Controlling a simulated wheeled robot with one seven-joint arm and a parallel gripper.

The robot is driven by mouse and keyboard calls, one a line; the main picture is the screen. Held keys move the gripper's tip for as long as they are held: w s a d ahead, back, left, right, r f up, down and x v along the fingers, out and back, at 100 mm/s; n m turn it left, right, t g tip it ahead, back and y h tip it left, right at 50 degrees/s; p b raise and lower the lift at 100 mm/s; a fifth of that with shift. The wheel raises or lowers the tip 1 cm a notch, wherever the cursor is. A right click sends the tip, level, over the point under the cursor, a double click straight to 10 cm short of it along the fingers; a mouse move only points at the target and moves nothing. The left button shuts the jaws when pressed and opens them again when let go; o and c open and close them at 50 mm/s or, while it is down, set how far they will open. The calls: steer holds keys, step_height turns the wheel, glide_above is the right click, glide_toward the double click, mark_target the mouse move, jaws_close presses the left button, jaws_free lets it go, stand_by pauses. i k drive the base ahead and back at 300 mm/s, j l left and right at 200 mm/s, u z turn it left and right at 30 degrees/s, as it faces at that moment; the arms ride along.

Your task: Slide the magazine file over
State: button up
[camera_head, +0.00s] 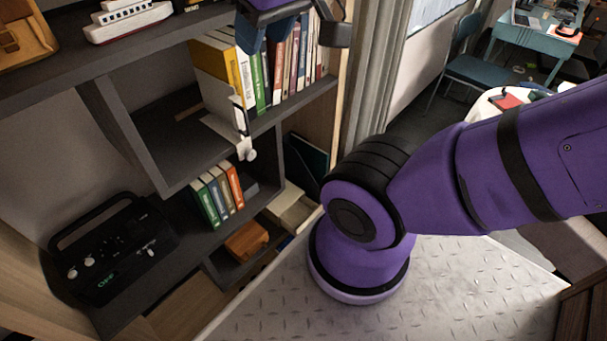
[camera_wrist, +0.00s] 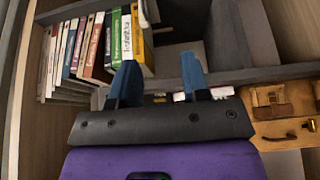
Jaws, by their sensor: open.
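No object is clearly recognisable as a magazine file. The likeliest candidate is a pale upright piece (camera_head: 214,92) at the left end of the book row in the head view, against a yellow-spined book (camera_head: 243,78). I cannot tell whether it is a file or a book cover. A thin white fitting (camera_head: 241,118) with a round knob stands just in front at the shelf edge. My gripper (camera_head: 278,34) is at the top of the head view, in front of the upper shelf. In the wrist view my gripper (camera_wrist: 160,66) has its blue fingers apart with nothing held between them.
The book row (camera_wrist: 90,45) fills the left of the wrist view. The compartment (camera_head: 150,130) left of the pale piece is mostly clear. A model ship (camera_head: 128,20) and brown bag (camera_head: 22,38) are above.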

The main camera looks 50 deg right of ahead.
mark_target(296, 172)
steer(key=k+z, duration=0.25)
steer(key=z, duration=0.15)
steer(key=k+z, duration=0.35)
steer(key=i+j, duration=0.05)
